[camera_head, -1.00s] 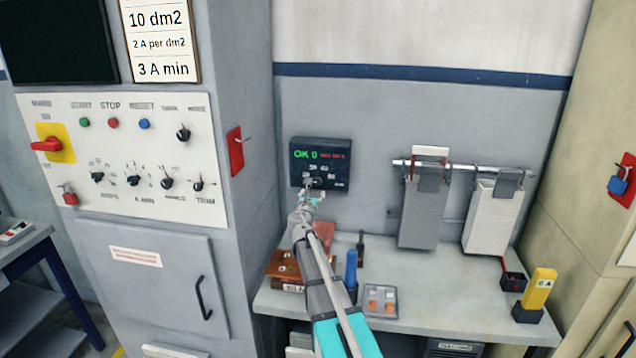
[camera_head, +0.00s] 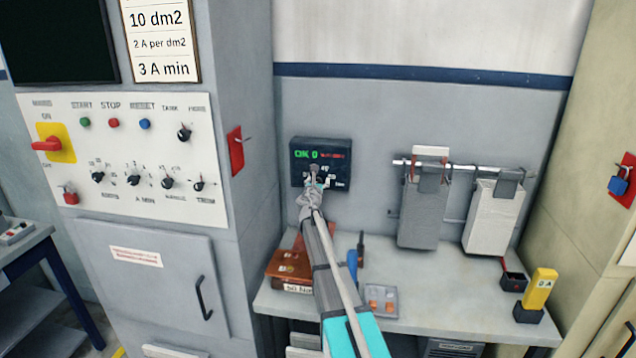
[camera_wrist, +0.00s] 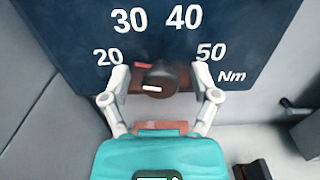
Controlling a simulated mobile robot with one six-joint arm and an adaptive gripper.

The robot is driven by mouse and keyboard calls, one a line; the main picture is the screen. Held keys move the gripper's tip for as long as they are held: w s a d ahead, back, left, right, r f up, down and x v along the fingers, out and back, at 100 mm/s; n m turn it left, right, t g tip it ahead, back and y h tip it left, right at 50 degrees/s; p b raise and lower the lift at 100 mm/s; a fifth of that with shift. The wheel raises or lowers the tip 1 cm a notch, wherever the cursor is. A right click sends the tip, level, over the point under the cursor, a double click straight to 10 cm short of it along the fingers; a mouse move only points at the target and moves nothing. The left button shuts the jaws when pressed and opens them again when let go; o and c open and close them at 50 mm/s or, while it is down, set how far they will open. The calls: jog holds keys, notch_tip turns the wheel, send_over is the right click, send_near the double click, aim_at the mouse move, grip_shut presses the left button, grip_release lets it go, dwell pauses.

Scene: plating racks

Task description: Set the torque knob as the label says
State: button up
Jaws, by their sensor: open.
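The black torque knob (camera_wrist: 165,76) sits below a number arc of 20, 30, 40, 50 Nm on the dark panel (camera_wrist: 70,45). It carries a short white mark low on its left side; a small red mark lies above that. My gripper (camera_wrist: 160,92) is open, one finger on each side of the knob, apparently clear of it. In the head view my gripper (camera_head: 314,182) is at the lower part of the wall box (camera_head: 341,150), which shows green "OK 0". A white label (camera_head: 298,289) on the brown case appears to read 50 Nm, blurred.
The brown case (camera_head: 285,266), a blue-handled tool (camera_head: 352,265) and a small grey tray (camera_head: 380,292) are on the bench (camera_head: 440,300) beneath my arm. A control cabinet (camera_head: 235,130) stands left.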

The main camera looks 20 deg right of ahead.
grip_shut()
dwell(0.3)
